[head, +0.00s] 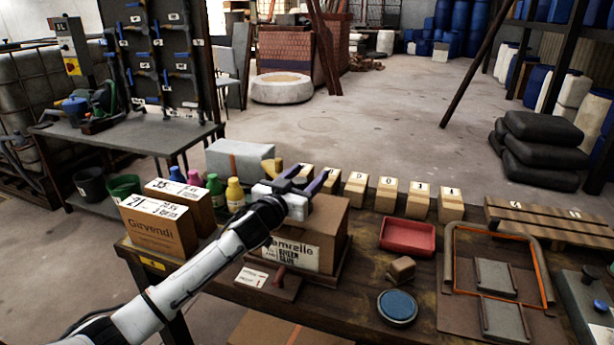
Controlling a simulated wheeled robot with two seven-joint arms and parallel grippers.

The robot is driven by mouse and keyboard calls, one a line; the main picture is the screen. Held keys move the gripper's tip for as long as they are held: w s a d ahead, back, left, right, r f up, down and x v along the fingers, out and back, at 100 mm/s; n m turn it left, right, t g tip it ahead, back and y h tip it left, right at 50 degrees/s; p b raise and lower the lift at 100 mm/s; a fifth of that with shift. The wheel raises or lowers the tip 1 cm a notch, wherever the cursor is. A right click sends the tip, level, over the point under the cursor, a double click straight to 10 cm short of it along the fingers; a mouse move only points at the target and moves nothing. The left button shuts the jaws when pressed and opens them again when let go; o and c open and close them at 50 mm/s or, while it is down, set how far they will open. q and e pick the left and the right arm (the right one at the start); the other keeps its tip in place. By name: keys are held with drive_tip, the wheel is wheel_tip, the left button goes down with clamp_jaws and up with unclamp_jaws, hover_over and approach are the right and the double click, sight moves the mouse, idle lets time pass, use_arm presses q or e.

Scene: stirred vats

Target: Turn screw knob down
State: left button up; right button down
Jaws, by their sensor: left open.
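My left gripper (301,174) is open, its dark fingers spread above the brown lettered carton (312,232) on the workbench. Nothing shows between the fingers. I cannot tell for certain which part is the screw knob. A small dark round knob (588,274) stands on a grey device at the far right edge, well away from the gripper and partly cut off by the frame. My left arm hides part of the bench and the carton's left side. My right gripper is not in view.
On the bench (350,318) are a red tray (408,236), a blue round disc (397,307), a small brown block (401,269) and a row of numbered wooden blocks (388,194). Coloured bottles (235,194) and cartons (158,229) stand left. The floor behind is mostly clear.

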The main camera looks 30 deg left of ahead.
use_arm(q)
drive_tip(key=c, duration=1)
drive_tip(key=shift+d+r+m+h+p, duration=0.15)
drive_tip(key=shift+m+h+p, duration=0.2)
drive_tip(key=shift+h+p, duration=0.25)
drive_tip(key=shift+d+r+m+h+p, duration=0.1)
drive_tip(key=shift+m+h+p, duration=0.25)
drive_tip(key=shift+h+p, duration=0.2)
drive_tip(key=shift+c, duration=0.2)
drive_tip(key=shift+m+h+p, duration=0.4)
drive_tip(key=shift+h+p, duration=0.05)
drive_tip(key=shift+h, duration=0.1)
drive_tip(key=shift+d+m+h+p, duration=0.2)
drive_tip(key=shift+m+h+p, duration=0.2)
drive_tip(key=shift+h, duration=0.2)
drive_tip(key=shift+s+d+f+m+g+h, duration=0.1)
drive_tip(key=shift+d+f+m+g+h, duration=0.1)
drive_tip(key=shift+m+h, duration=0.3)
drive_tip(key=shift+d+f+m+g+h, duration=0.1)
drive_tip(key=shift+d+m+g+h, duration=0.15)
drive_tip(key=shift+h, duration=0.45)
drive_tip(key=o, duration=1)
drive_tip(key=shift+o, duration=0.2)
drive_tip(key=shift+a, duration=0.1)
